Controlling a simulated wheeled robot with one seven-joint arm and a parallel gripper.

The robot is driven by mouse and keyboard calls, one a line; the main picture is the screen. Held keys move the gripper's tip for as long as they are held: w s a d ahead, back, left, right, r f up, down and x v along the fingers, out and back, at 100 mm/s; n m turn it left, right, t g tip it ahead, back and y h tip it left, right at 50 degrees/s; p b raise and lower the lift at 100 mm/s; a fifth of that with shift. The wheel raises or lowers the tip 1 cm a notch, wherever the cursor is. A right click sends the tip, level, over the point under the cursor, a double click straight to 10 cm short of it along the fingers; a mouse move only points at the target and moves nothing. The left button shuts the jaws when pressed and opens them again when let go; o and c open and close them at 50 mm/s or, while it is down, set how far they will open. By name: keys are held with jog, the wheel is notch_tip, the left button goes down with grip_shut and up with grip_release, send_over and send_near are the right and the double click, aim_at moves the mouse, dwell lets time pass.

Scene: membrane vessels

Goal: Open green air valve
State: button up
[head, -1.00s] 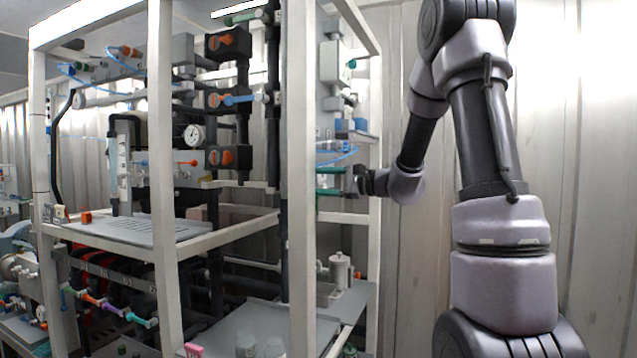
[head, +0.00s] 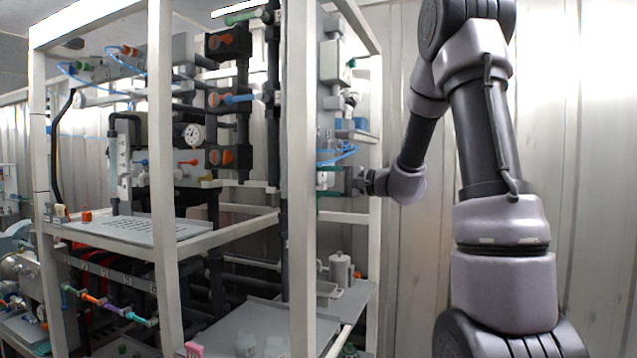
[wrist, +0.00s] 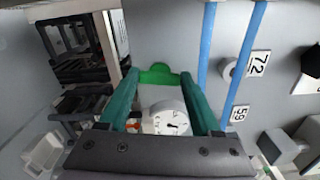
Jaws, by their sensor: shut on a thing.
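The green air valve (wrist: 158,74) shows in the wrist view as a small bright green handle on a grey panel. My gripper (wrist: 157,80) has dark green fingers that reach to both sides of this handle, and the jaws are shut on it. In the head view my gripper (head: 322,183) is behind the white front post, at the right part of the frame rack. The valve itself cannot be made out in the head view.
A white round gauge (wrist: 167,118) sits between my fingers, close to the gripper body. The rack's white post (head: 301,200) stands left of my gripper. The wall side is free.

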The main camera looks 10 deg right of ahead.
jog(key=o, duration=1.4)
jog(key=v, duration=1.1)
